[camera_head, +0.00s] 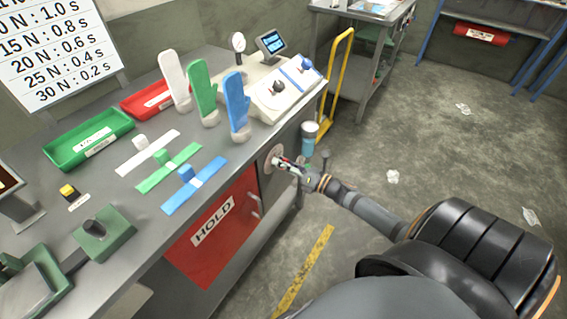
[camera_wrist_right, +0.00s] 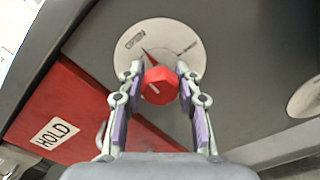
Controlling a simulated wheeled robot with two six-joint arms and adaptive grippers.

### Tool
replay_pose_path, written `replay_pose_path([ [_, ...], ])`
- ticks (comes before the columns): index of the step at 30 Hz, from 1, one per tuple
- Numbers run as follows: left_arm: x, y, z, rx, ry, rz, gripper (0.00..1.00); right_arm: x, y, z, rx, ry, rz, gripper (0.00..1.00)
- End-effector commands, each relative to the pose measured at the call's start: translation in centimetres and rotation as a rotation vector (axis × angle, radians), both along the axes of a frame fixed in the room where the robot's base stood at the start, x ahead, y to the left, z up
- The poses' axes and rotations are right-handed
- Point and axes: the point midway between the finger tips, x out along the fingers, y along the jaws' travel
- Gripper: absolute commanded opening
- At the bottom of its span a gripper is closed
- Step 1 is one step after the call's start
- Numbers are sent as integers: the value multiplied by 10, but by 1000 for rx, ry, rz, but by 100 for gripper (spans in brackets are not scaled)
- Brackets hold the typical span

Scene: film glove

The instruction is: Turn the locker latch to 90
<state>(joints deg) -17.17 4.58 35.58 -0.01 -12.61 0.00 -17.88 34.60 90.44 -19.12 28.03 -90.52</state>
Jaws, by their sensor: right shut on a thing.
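The locker latch is a red knob (camera_wrist_right: 160,85) on a round pale dial (camera_wrist_right: 134,61), which also shows in the head view (camera_head: 268,158). The dial bears the word OPEN, a second small label that I cannot read and a thin red mark. My right gripper (camera_head: 281,161) reaches the locker front from the right. In the wrist view the right gripper (camera_wrist_right: 159,78) has a finger on each side of the knob and is shut on it. My left gripper is not in view.
A red HOLD door (camera_head: 205,252) with a handle is left of and below the latch. The bench top (camera_head: 105,190) above carries green and red trays, gloves on stands, coloured strips and instruments. A blue-white cylinder (camera_head: 308,138) stands close beside the latch.

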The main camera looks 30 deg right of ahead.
Motion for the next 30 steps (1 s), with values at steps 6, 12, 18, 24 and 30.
replay_pose_path([
  [6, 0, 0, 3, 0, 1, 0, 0, 0, 0, 0, 76, 32, -1, 2],
  [12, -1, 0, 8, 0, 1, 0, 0, 0, 0, 0, 220, 92, -1, 2],
  [18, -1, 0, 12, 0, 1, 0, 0, 0, -1, 0, 396, 165, -1, 2],
  [24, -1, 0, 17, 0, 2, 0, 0, 0, -1, -1, 570, 238, -2, 2],
  [30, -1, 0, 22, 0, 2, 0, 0, 0, -1, -1, 746, 310, -1, 2],
])
